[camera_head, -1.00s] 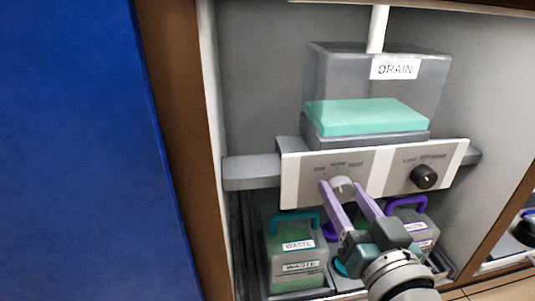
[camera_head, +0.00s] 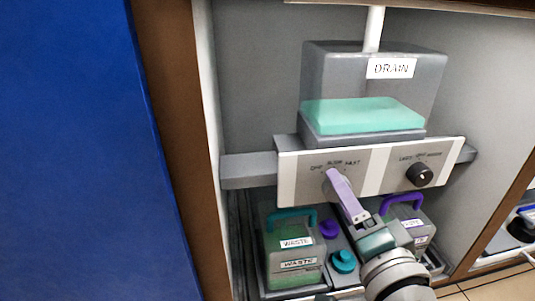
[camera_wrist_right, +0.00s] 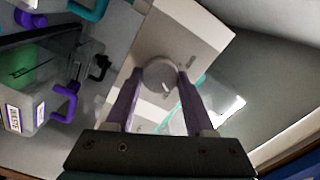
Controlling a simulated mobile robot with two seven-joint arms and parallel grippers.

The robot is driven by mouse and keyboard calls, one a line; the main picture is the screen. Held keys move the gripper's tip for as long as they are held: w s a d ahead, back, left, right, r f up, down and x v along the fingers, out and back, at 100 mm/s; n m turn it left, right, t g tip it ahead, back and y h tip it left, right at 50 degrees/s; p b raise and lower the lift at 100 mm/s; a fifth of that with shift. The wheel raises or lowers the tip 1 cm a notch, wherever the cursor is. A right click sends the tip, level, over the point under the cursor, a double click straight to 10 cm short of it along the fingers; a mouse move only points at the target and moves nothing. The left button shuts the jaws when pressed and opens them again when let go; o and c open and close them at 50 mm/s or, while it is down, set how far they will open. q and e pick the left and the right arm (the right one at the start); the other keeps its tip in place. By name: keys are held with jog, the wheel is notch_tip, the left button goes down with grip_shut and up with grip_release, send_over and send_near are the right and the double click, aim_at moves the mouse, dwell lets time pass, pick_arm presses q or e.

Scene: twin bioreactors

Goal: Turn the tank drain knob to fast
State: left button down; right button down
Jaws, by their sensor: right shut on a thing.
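The tank drain knob, a round light grey knob (camera_wrist_right: 157,70), sits on the left part of the white and grey control panel (camera_head: 290,182). Dial words off, slow and fast are printed above it in the head view. My right gripper (camera_head: 335,180) is shut on the knob, with one purple finger on each side in the wrist view (camera_wrist_right: 158,82). In the head view a finger hides most of the knob, so I cannot tell its setting there. The grey drain tank (camera_head: 436,82), with teal liquid low in it, stands above the panel. My left gripper is not in view.
A second, black knob (camera_head: 420,174) is on the panel's right part. Below are a waste container with green liquid (camera_head: 294,272) and one with a purple handle (camera_head: 403,200). The cabinet's side wall and a blue surface (camera_head: 70,150) lie to the left.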

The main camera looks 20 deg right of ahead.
jog(key=shift+m, duration=1.3)
jog(key=shift+c, duration=1.3)
grip_release()
jog(key=shift+s, duration=0.1)
jog(key=p+v, duration=0.3)
jog(key=v, duration=0.6)
jog(key=shift+s, duration=0.4)
